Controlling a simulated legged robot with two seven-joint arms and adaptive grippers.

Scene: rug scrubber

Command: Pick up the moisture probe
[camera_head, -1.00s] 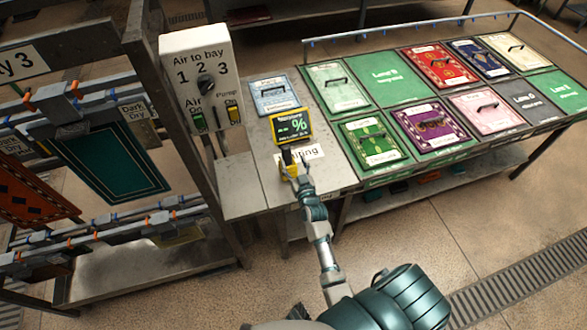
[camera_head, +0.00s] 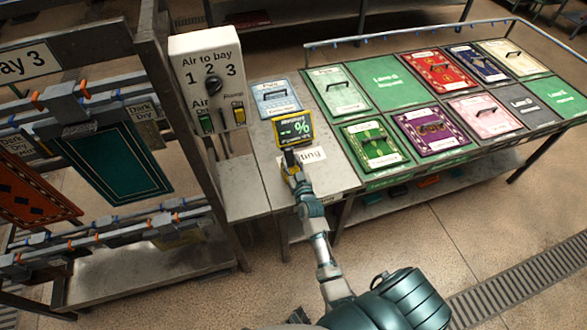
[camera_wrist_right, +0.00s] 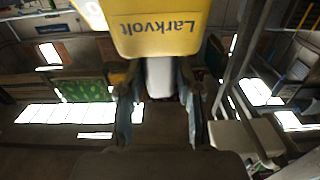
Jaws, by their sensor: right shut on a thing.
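The moisture probe (camera_head: 294,128) is a yellow-framed device with a dark screen showing a green percent sign. My right gripper (camera_head: 292,168) reaches up from below and is shut on the probe's lower part. In the right wrist view the probe's yellow body (camera_wrist_right: 160,32) shows upside-down "Larkvolt" lettering, and a pale stem lies between my fingers (camera_wrist_right: 160,85). Whether the probe touches the table is unclear. My left gripper is out of view.
A white control box (camera_head: 208,80) with a dial and switches stands left of the probe. A pale blue sample board (camera_head: 275,97) lies behind it. Several coloured boards (camera_head: 374,145) fill the table to the right. A rack with hanging rugs (camera_head: 115,160) is at left.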

